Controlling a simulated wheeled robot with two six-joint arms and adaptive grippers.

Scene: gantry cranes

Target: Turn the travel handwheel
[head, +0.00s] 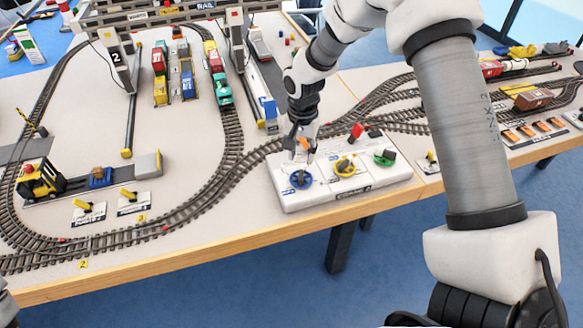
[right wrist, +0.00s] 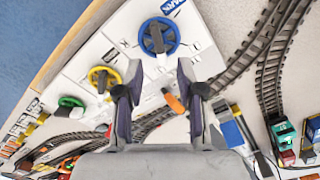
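A white control box (head: 330,195) at the table's front edge carries a blue handwheel (head: 300,180), a yellow handwheel (head: 344,166) and a green handwheel (head: 384,157). I cannot read which label marks travel. My right gripper (head: 303,146) is above the box, just behind the blue handwheel, pointing down. In the right wrist view my right gripper (right wrist: 160,80) is open with nothing between its fingers. The blue handwheel (right wrist: 158,37) lies beyond the fingertips, apart from them. The yellow handwheel (right wrist: 103,78) is left of the fingers. My left gripper is not in view.
A red lever (head: 357,130) stands at the back of the box. Train tracks (head: 232,130) curve close behind and left of the box. A gantry crane (head: 120,60) and toy train cars (head: 215,62) stand farther back.

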